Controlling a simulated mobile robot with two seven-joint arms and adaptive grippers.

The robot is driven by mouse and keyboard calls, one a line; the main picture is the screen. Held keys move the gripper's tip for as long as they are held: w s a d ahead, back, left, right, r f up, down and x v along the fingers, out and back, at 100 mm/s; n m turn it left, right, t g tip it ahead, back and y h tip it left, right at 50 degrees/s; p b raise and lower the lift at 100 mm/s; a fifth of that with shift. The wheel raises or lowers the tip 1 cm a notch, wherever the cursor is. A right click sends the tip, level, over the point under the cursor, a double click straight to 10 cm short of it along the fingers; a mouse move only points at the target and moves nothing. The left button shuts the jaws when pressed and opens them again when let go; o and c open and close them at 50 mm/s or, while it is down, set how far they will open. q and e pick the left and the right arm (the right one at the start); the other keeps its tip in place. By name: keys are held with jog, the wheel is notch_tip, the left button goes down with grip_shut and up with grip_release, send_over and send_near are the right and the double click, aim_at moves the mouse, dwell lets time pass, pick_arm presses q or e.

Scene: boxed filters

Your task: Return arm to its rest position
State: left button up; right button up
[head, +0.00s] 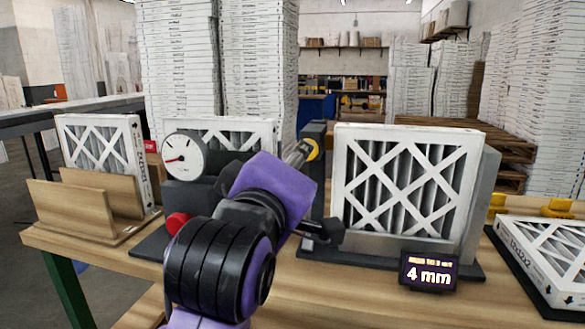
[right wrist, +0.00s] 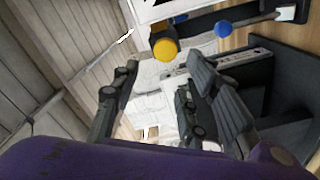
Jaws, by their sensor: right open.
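My right arm (head: 225,250), purple and black, rises from the bottom of the head view and crosses in front of the test stand. My right gripper (right wrist: 165,110) is open in the right wrist view, with no object between its fingers. In the head view it is mostly hidden behind my wrist; I cannot tell if a dark piece beside it belongs to it. A white-framed pleated filter (head: 405,185) stands upright in a dark fixture at right. Another filter (head: 100,150) leans in a wooden holder (head: 85,208) at left. My left gripper is out of view.
A round gauge (head: 184,158) and red button (head: 177,222) stand close to my arm. A third filter (head: 240,132) is behind them. A small display (head: 429,272) reads 4 mm. Another filter (head: 545,258) lies at far right. A yellow knob (right wrist: 164,49) shows near the gripper.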

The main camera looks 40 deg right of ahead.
jog(key=shift+s+a, duration=0.35)
jog(key=shift+a, duration=0.05)
dwell(0.4)
